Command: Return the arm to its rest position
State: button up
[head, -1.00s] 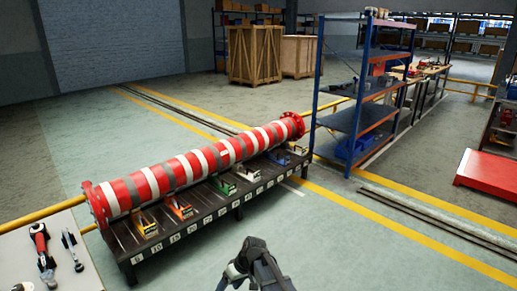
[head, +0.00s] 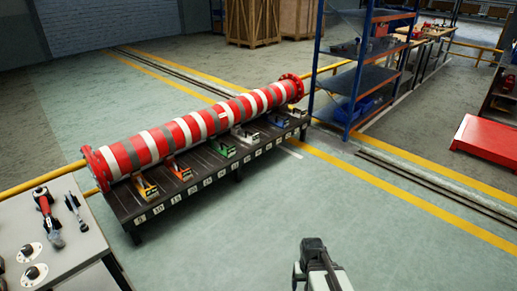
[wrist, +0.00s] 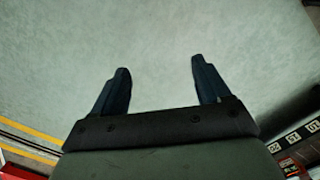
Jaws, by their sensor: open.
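My gripper shows in the wrist view (wrist: 160,80) with its two dark fingers spread apart and nothing between them. Only bare grey-green floor lies beyond the fingertips. In the head view, part of my arm shows at the bottom, right of the middle, over open floor. The fingertips cannot be made out there. The arm is clear of the rack and the bench.
A long red, white and grey striped pipe (head: 165,138) lies along a dark numbered rack (head: 200,190) at left. A bench with tools (head: 75,250) stands at lower left. Blue shelving (head: 345,80) and a red platform (head: 478,136) are at right. The middle floor is clear.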

jog(key=s+f+g, duration=0.3)
jog(key=s+f, duration=0.5)
jog(key=s, duration=0.5)
jog(key=s+f+g, duration=0.2)
jog(key=s+f, duration=0.6)
jog(key=s, duration=0.5)
jog(key=shift+g, duration=0.4)
